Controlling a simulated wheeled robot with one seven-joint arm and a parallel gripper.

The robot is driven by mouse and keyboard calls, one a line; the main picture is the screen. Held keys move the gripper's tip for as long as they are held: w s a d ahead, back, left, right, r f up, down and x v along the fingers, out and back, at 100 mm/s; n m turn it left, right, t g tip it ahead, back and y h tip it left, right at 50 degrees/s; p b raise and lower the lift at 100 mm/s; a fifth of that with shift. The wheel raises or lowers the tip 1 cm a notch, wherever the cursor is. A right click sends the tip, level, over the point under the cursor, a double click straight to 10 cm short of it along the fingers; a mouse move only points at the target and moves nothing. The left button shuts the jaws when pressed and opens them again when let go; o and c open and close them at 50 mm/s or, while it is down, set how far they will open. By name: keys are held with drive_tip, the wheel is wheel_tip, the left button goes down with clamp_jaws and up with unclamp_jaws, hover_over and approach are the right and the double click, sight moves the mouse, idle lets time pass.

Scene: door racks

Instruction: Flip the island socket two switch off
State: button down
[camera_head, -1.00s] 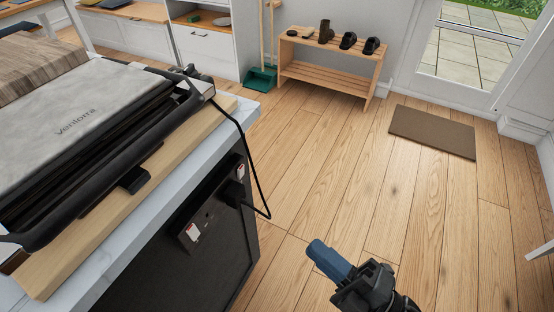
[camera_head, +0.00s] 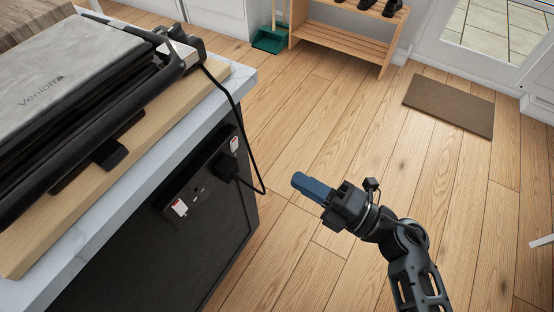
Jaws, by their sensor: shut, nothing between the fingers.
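The island's dark side panel (camera_head: 190,258) carries a black double socket plate (camera_head: 203,190). One switch (camera_head: 180,207) with white and red shows at its near end, and another switch (camera_head: 234,145) shows at its far end. A black plug (camera_head: 225,168) with a cord sits in the far outlet; the near outlet looks empty. Which switch is number two, and their on or off positions, I cannot tell. My gripper (camera_head: 298,182) has blue fingers, is shut and empty, and points left toward the socket plate, with a clear gap between them.
A black grill (camera_head: 75,85) sits on a wooden board (camera_head: 30,240) on the white island top (camera_head: 155,160). Its cord (camera_head: 245,125) hangs over the edge in front of the panel. A wooden shoe rack (camera_head: 345,45) and brown mat (camera_head: 450,105) lie beyond the open floor.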

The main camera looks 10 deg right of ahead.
sight(235, 143)
drive_tip(key=x, duration=1.3)
drive_tip(key=shift+a, duration=0.2)
drive_tip(key=shift+r, duration=0.1)
